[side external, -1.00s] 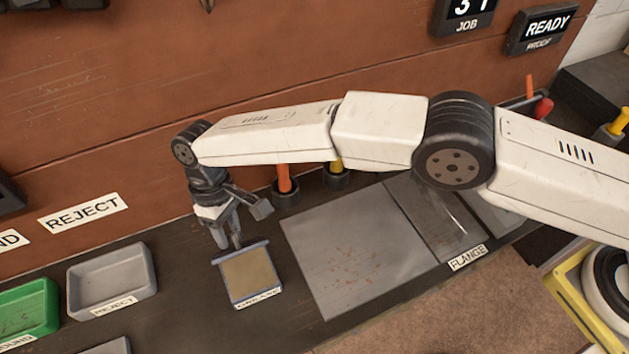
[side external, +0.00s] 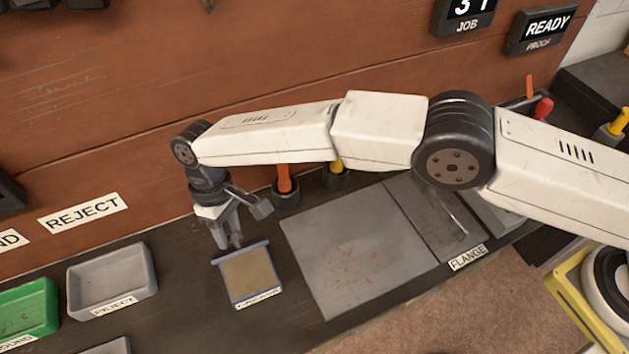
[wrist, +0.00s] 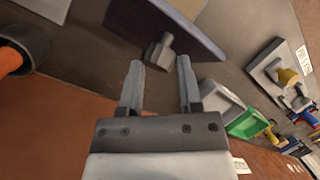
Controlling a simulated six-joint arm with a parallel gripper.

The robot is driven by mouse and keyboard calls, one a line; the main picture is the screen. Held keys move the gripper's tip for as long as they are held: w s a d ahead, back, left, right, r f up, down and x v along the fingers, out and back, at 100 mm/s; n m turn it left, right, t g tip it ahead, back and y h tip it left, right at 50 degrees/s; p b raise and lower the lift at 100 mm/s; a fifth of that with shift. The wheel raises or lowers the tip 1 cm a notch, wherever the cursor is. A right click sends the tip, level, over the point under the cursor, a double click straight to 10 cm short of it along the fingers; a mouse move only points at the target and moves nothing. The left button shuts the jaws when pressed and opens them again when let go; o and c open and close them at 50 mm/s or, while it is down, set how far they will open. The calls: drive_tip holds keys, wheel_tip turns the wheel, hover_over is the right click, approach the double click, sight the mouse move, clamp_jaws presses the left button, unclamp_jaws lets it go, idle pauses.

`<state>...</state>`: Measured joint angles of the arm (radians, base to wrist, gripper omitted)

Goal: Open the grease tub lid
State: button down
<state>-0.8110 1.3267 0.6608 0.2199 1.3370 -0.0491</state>
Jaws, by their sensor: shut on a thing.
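The grease tub (side external: 250,280) sits on the bench, its tan contents showing and its label on the near side. Its blue-grey lid (side external: 243,251) stands up along the back edge, seen nearly edge-on, so the tub is open. In the wrist view the lid (wrist: 182,32) is a slanting slab with a grey knob (wrist: 160,50) on its outer face. My gripper (side external: 231,243) is behind the lid, pointing down. In the wrist view my gripper (wrist: 159,64) has its fingers on either side of the knob, shut on it; the exact contact is hard to see.
A grey reject tray (side external: 112,280) and a green tray (side external: 25,310) stand to the left. A flat grey plate (side external: 350,255) lies just right of the tub. An orange-handled tool (side external: 284,178) stands in a holder behind the plate. Bench left of the tub is clear.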

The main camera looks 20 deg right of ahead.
drive_tip(key=shift+w+d+f, duration=0.15)
drive_tip(key=shift+d+f, duration=0.45)
drive_tip(key=shift+d, duration=0.15)
drive_tip(key=shift+c, duration=1.7)
unclamp_jaws()
drive_tip(key=shift+r, duration=0.1)
drive_tip(key=v, duration=0.8)
drive_tip(key=shift+a, duration=0.3)
